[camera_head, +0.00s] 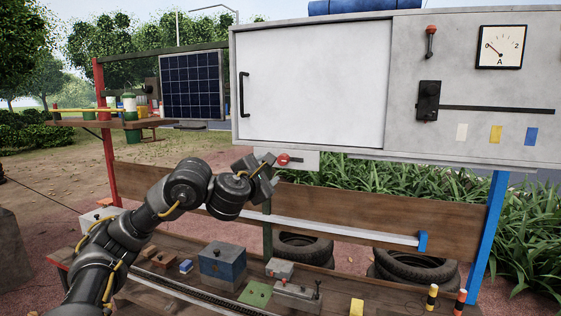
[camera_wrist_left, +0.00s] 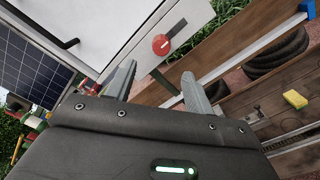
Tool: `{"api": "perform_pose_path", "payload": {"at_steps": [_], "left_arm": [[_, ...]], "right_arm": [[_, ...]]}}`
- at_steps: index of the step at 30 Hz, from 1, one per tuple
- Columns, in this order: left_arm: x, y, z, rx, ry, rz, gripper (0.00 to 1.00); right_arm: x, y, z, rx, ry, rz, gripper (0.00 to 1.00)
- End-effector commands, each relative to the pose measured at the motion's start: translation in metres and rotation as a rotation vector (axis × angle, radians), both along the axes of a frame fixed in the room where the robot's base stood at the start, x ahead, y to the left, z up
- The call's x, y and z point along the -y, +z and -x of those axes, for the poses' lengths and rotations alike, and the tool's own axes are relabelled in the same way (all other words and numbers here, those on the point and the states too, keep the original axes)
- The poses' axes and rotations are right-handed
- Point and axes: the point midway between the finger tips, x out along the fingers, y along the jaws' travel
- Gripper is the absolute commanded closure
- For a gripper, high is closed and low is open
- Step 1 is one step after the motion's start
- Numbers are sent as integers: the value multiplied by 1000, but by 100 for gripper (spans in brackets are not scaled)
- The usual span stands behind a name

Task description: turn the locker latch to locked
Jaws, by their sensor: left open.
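The locker (camera_head: 315,85) is a pale box with a shut white door and a black handle at its left. Below it, a pale plate carries the latch (camera_head: 283,160), a red round knob with a short dark bar pointing right. The latch also shows in the left wrist view (camera_wrist_left: 161,44), just beyond the fingertips. My left gripper (camera_head: 268,169) is open, its fingers apart and empty, close to the left of the knob. The left wrist view shows clear space between the fingers (camera_wrist_left: 158,78) and the knob. My right gripper is out of view.
A panel with a gauge (camera_head: 500,47), a red-tipped lever (camera_head: 431,42) and a black slider (camera_head: 428,100) adjoins the locker. A wooden bench below holds a blue box (camera_head: 222,265) and several small items. Tyres (camera_head: 413,267) lie behind it.

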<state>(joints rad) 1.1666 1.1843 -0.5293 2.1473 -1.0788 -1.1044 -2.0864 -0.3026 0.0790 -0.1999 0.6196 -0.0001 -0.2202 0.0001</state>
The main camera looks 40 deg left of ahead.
Motion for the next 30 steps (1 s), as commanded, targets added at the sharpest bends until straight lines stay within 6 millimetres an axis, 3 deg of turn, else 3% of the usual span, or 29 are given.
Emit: {"api": "perform_pose_path", "payload": {"at_steps": [8, 14, 21, 30], "left_arm": [[-6, -5, -19, -4, -1, 9, 47], [-18, -3, -51, -3, 1, 12, 47], [-30, 0, -86, -2, -2, 11, 47], [-36, -1, -103, -1, -1, 8, 47]], "right_arm": [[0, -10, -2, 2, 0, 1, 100], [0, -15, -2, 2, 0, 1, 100], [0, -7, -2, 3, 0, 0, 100], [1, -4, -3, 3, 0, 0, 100]]}}
